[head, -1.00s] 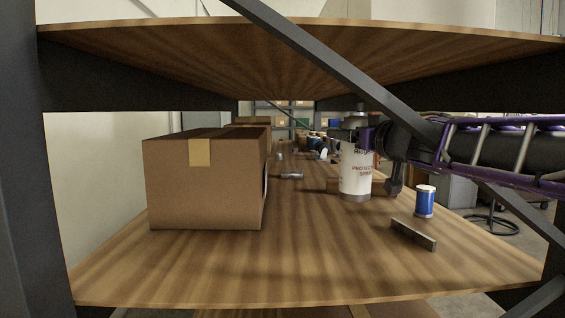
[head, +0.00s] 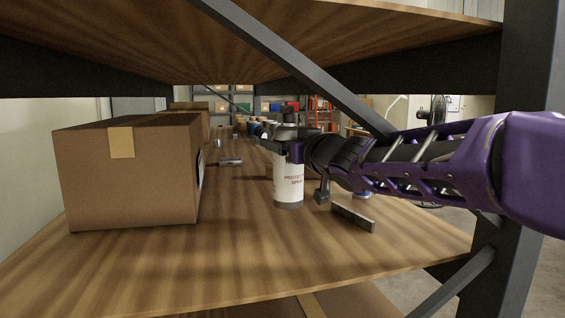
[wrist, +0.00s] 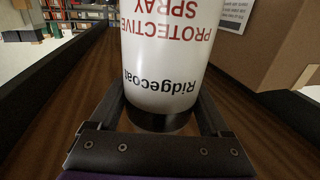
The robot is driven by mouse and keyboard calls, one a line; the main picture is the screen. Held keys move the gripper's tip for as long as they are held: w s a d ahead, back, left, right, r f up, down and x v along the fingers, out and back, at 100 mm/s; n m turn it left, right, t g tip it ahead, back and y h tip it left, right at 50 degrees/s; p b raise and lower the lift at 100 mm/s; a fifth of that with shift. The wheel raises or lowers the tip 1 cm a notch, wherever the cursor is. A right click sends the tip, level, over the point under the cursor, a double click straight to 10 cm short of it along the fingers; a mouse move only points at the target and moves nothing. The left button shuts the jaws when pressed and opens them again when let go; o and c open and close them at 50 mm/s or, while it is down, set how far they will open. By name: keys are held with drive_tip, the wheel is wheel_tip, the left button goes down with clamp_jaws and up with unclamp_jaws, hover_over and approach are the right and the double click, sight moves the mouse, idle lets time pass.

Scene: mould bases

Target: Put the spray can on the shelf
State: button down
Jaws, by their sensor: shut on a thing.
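The spray can (head: 288,191) is white with a dark base and red lettering. It is upright over the wooden shelf board (head: 250,265), right of the large cardboard box. I cannot tell whether its base touches the board. My gripper (head: 284,147) is shut on the spray can's upper part, reaching in from the right. In the wrist view the spray can (wrist: 172,55) fills the middle, its text upside down, between the two dark fingers of my gripper (wrist: 158,112).
A cardboard box (head: 130,175) stands left on the board. A grey metal bar (head: 353,218) lies right of the can. A blue can (head: 362,195) is mostly hidden behind my arm. A diagonal brace (head: 290,65) crosses in front. The front middle board is clear.

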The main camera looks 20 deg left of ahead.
sight(284, 163)
drive_tip(key=shift+f, duration=2.1)
unclamp_jaws()
drive_tip(key=shift+f, duration=0.15)
